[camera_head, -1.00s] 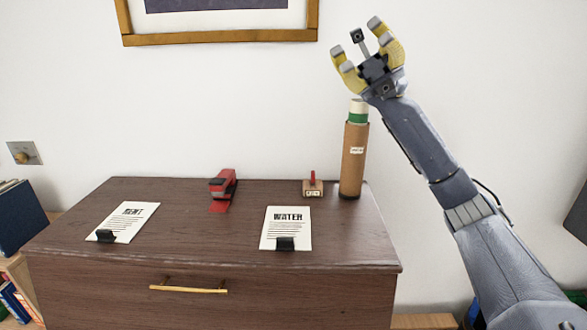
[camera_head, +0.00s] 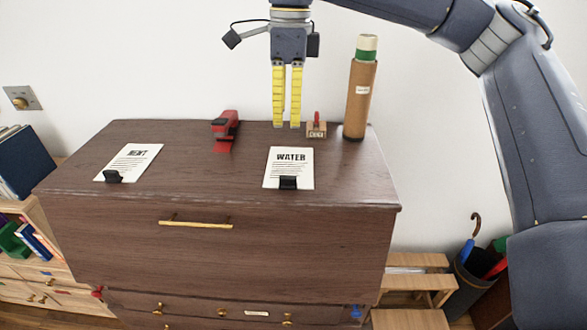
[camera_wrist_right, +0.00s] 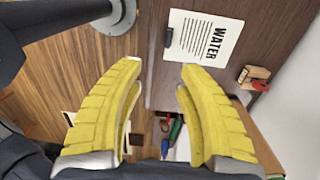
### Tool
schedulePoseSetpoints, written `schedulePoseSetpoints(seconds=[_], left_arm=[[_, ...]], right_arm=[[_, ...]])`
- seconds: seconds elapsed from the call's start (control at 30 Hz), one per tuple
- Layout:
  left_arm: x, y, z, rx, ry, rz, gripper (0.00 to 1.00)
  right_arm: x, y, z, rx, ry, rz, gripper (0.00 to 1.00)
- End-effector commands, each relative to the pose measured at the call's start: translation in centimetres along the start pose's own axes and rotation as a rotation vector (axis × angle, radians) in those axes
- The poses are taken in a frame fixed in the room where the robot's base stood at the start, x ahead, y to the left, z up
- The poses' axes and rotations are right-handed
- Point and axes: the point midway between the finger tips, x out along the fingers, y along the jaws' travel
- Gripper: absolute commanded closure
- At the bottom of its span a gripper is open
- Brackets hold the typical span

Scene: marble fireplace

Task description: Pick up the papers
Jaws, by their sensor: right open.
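The WATER paper (camera_head: 290,165) lies flat on the right half of the dark wooden dresser top, with a black clip (camera_head: 288,183) at its front edge. It also shows in the right wrist view (camera_wrist_right: 208,38). The RENT paper (camera_head: 132,160) lies on the left half, with a black clip (camera_head: 113,176) at its near end. My right gripper (camera_head: 287,124) points down above the back part of the dresser, behind the WATER paper in the picture. Its yellow fingers are open and empty, and apart from the paper. My left gripper is out of view.
A red stapler (camera_head: 225,126) stands at the back of the dresser top (camera_head: 215,178). A small stamp (camera_head: 316,127) and a tall cardboard tube (camera_head: 359,95) stand at the back right, close to my right gripper. An umbrella bin (camera_head: 474,275) is on the floor at right.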

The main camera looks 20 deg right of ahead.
Motion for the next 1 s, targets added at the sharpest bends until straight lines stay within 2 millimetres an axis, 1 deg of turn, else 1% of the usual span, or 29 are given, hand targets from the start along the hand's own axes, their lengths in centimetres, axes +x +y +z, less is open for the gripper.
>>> schedulePoseSetpoints(seconds=[0.07, 0.17, 0.27, 0.5, 0.7, 0.9, 1.0], left_arm=[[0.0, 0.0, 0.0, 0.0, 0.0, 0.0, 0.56], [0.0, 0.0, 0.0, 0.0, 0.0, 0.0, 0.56], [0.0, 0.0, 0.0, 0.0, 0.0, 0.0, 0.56], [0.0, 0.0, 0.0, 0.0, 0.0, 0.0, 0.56], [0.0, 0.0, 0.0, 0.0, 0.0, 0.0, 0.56], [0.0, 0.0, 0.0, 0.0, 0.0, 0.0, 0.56], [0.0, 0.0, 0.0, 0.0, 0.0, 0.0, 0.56]], right_arm=[[0.0, -0.5, -0.2, 0.007, 0.021, -0.033, 0.64], [0.7, -0.8, -0.4, 0.011, 0.035, -0.048, 0.64], [2.0, -0.9, -0.5, 0.012, 0.037, -0.049, 0.64], [6.5, -1.1, -0.7, 0.011, 0.035, -0.047, 0.64], [9.7, -1.2, -0.8, 0.011, 0.034, -0.047, 0.64], [11.6, -1.3, -0.8, 0.012, 0.033, -0.049, 0.64], [12.0, -1.4, -0.8, 0.012, 0.032, -0.05, 0.64]])
